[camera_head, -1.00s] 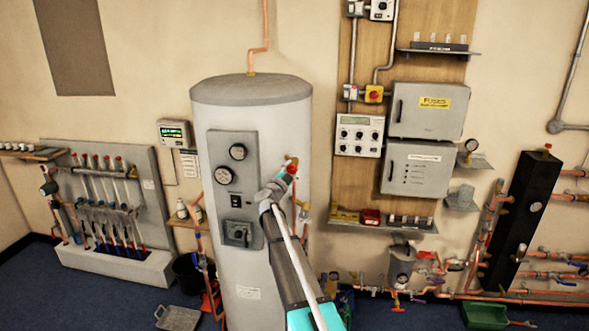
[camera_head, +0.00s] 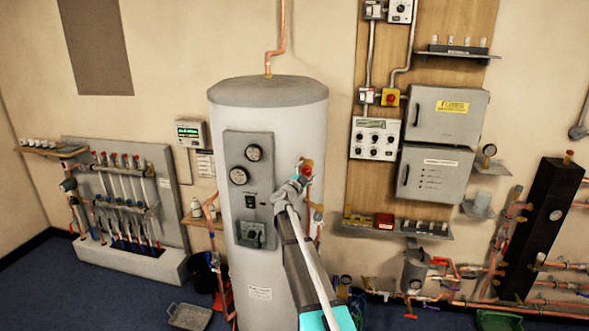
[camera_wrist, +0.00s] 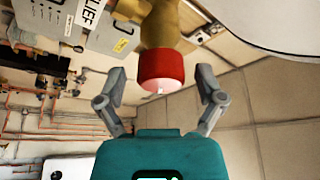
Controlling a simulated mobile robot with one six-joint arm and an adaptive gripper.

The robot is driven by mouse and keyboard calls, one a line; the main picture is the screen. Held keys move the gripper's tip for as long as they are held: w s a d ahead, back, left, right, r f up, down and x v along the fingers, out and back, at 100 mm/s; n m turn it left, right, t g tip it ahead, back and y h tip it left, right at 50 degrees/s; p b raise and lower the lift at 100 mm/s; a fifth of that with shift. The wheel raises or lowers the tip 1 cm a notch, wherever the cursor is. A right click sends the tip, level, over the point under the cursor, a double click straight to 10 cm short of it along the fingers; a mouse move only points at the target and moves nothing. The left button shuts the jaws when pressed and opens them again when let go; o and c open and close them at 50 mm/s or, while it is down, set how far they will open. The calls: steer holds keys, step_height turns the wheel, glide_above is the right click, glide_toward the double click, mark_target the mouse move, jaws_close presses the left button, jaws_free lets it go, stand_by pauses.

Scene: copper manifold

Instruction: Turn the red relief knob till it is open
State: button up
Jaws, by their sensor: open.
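The red relief knob (camera_wrist: 161,71) sits on the end of a brass valve body (camera_wrist: 160,28) in the wrist view, with a small pale mark on its face. In the head view the red knob (camera_head: 307,169) shows at the right side of the tall grey cylinder (camera_head: 270,278). My gripper (camera_wrist: 161,92) is open, one finger on either side of the knob, with clear gaps to it. In the head view my gripper (camera_head: 301,178) is small and partly hidden by my arm. A label ending in "LIEF" (camera_wrist: 90,12) shows beside the valve in the wrist view.
The cylinder's control panel (camera_head: 248,190) with dials is left of my gripper. Grey fuse boxes (camera_head: 446,117) hang on the wooden board to the right. Copper pipework (camera_head: 470,292) runs along the lower right. A grey tray (camera_head: 190,316) lies on the floor.

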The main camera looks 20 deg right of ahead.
steer(key=shift+w+a+f+n+t+y+b, duration=0.35)
steer(key=shift+a+f+n+t+b, duration=0.15)
steer(key=shift+n+t+b, duration=0.15)
steer(key=s+a+f+n+t+y+b, duration=0.15)
steer(key=a+f+n+t+y, duration=0.3)
steer(key=a+n+y, duration=0.95)
steer(key=s+a+f+n+g+y, duration=0.3)
steer(key=s+a+f+g+y, duration=0.15)
steer(key=s+a+f, duration=0.45)
steer(key=s+f+g+h, duration=0.1)
steer(key=s+f+g, duration=0.3)
steer(key=s, duration=0.6)
steer(key=s+a+f+n+g+h, duration=0.1)
steer(key=s+f+g, duration=0.3)
steer(key=s, duration=0.6)
steer(key=s+a+f+n+g, duration=0.1)
steer(key=s+f+g, duration=0.3)
steer(key=s, duration=0.6)
steer(key=shift+s+g+h+b, duration=0.35)
steer(key=shift+g+h, duration=0.05)
steer(key=shift+g, duration=0.65)
